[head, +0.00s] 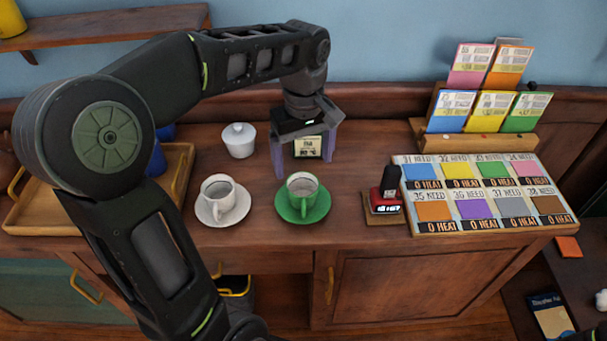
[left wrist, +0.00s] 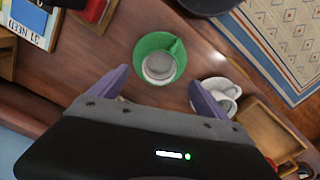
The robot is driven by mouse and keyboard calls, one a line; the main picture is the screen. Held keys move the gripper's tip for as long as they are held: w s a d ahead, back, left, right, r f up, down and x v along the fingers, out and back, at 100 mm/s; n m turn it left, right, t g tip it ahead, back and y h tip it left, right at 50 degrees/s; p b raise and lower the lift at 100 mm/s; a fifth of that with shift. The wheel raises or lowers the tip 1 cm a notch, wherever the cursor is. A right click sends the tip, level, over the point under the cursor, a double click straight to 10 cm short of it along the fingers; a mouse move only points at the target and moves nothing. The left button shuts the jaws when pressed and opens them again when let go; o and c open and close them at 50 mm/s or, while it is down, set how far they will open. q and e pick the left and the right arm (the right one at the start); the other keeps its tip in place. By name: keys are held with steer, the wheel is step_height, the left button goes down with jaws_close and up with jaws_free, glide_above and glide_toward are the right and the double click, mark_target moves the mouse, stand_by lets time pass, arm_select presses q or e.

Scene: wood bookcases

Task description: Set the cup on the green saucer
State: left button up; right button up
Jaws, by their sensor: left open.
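A green saucer (head: 283,208) lies on the wooden counter, and it also shows in the left wrist view (left wrist: 146,46). My right gripper is not in view.
A white cup (head: 220,191) stands on a white saucer (head: 203,214) to the left. A wooden tray (head: 45,222) is at far left. A stamp (head: 386,195) and a colour card board (head: 490,230) are at right.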

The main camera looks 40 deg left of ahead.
arm_select(q)
step_height(320, 180, up, 2)
steer(key=shift+r, duration=0.2)
stand_by(0.6)
